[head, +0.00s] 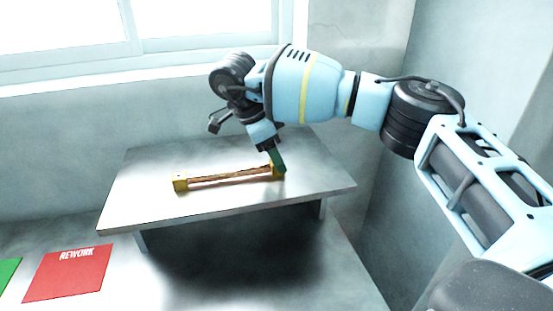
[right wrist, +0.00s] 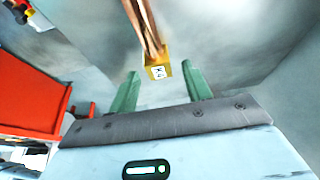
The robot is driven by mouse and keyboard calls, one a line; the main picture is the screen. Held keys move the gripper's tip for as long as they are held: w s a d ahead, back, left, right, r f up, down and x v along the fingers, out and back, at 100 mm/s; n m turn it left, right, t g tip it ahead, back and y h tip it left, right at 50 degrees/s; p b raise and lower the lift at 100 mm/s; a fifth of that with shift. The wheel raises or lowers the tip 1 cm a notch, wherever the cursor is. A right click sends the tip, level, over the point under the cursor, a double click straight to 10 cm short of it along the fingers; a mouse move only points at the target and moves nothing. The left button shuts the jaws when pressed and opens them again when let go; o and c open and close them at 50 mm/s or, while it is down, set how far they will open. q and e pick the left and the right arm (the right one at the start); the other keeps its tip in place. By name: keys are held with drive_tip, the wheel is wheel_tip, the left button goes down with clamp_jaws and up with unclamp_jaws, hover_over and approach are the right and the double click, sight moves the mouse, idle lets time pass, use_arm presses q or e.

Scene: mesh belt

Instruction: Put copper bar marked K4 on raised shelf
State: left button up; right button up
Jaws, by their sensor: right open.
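The copper bar (head: 228,176) has a yellow block at each end and lies on the raised shelf (head: 318,178), a flat metal plate on legs. In the right wrist view the near end of the bar (right wrist: 143,28) shows a yellow block with a small white label, which looks like K4. My right gripper (head: 278,161) is at the bar's right end, pointing down. Its green fingers (right wrist: 160,72) are open and stand on either side of the yellow block, with gaps showing; I see no grip. My left gripper is not in view.
A red mat marked REWORK (head: 70,272) lies on the lower surface at the left, with a green patch (head: 8,272) beside it. Free shelf surface lies around the bar. A wall and window stand behind. An orange-red object (right wrist: 35,95) shows at the left of the wrist view.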

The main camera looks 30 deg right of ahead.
drive_tip(key=v, duration=1)
drive_tip(key=shift+r+p, duration=0.35)
drive_tip(key=shift+p, duration=0.1)
drive_tip(key=shift+a, duration=0.15)
